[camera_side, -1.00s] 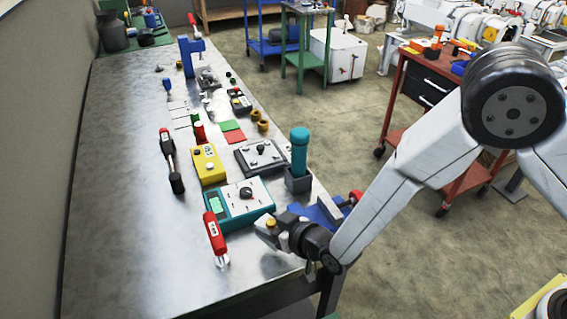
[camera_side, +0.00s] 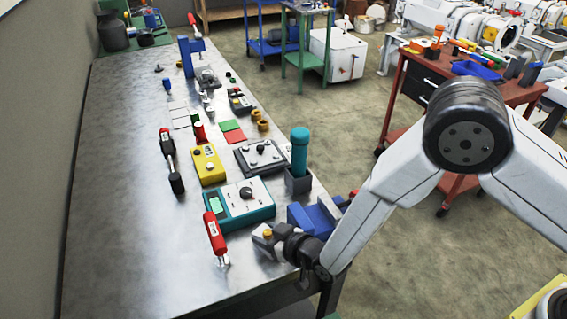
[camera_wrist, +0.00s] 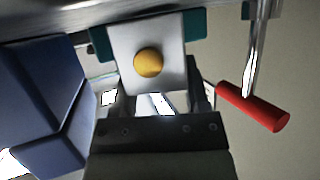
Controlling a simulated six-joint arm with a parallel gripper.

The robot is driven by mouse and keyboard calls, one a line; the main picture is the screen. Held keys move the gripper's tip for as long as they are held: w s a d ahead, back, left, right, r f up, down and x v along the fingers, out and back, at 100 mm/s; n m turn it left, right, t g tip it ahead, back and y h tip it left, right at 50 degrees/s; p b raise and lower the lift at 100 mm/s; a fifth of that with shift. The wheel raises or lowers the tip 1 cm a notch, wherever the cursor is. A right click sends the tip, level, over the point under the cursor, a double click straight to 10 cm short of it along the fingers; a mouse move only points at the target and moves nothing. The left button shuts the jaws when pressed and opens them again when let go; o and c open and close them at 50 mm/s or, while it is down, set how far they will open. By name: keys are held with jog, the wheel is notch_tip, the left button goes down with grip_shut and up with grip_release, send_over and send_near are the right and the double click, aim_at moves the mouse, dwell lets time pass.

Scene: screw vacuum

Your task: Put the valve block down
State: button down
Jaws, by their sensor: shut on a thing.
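The valve block (camera_side: 262,242) is a small pale grey block with a brass-yellow round knob. It is at the near right part of the metal bench, just right of the red-handled tool. My gripper (camera_side: 274,241) is shut on it from the right side. In the wrist view the block (camera_wrist: 122,70) sits between the fingertips of my gripper (camera_wrist: 158,95), with its knob facing the camera. Its underside is hidden, so I cannot tell whether it touches the bench.
A blue vise (camera_side: 310,217) stands at the bench edge close behind my gripper. A teal meter box (camera_side: 240,206) lies beyond the block. A red-handled tool (camera_side: 215,235) lies to the left. The bench's left side (camera_side: 110,200) is clear.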

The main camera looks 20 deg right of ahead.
jog(key=shift+f, duration=0.1)
jog(key=shift+c, duration=1.8)
grip_release()
jog(key=shift+s+d+r, duration=0.15)
jog(key=shift+s+r, duration=0.1)
jog(key=shift+s, duration=0.1)
jog(key=v, duration=1.1)
jog(key=shift+d, duration=0.15)
